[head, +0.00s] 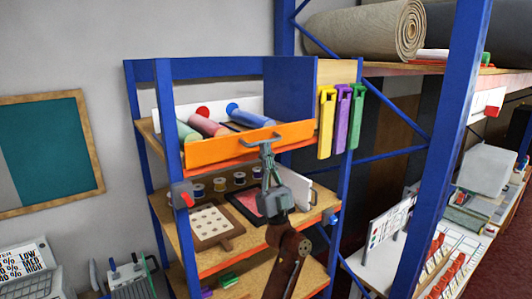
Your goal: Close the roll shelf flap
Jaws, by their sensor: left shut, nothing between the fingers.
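The roll shelf flap (215,150) is an orange panel along the front of the top shelf, with a grey bar handle (257,135) near its upper right. It looks tilted outward, and the rolls show behind it; its exact angle is hard to tell. Pink (206,124), blue (248,118) and green (187,132) rolls lie on that shelf. My left gripper (266,150) is shut and empty, reaching up from below, its fingertips just below the handle in front of the flap. I cannot tell whether it touches. My right gripper is not in view.
Blue posts (165,110) frame the shelf unit. Yellow, purple and green clips (342,118) hang at its right side. The shelf below holds spools (220,184) and a pegged board (211,224). A large beige roll (365,32) lies on the rack at upper right.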

